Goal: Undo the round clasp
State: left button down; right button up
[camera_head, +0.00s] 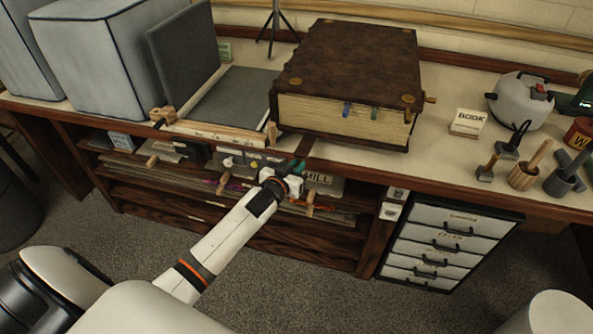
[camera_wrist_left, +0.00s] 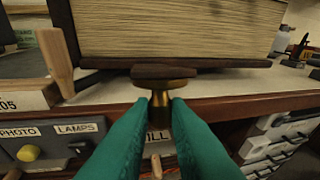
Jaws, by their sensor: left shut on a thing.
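A large thick book (camera_head: 345,70) with a brown cover lies on the bench, its pale page edges facing me; the pages (camera_wrist_left: 170,30) fill the top of the left wrist view. A round brass clasp (camera_wrist_left: 163,84) with a short stem sits under the end of a dark brown strap (camera_wrist_left: 165,71), at the book's lower front edge. The strap (camera_head: 303,148) also shows at the bench edge. My left gripper (camera_head: 294,170) is at the front edge; its green fingers (camera_wrist_left: 160,108) are shut on the clasp's brass stem. The fingers hide its lower part. My right gripper is out of view.
A wooden press or tray (camera_head: 215,133) with pegs stands left of the book. A BOOK card (camera_head: 468,122), a kettle-like pot (camera_head: 520,98) and small tools are to the right. Labelled drawers (camera_head: 450,243) and shelves lie below the bench edge.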

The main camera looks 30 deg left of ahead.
pick_arm(q)
jog(key=shift+f+t+b, duration=0.5)
jog(key=shift+f+b, duration=0.2)
jog(key=shift+b, duration=0.25)
jog(key=c, duration=1.4)
grip_release()
jog(key=shift+o, duration=0.2)
jog(key=s+r, duration=0.2)
jog(key=s, duration=1)
jog(key=shift+d, duration=0.2)
jog(key=shift+w, duration=0.1)
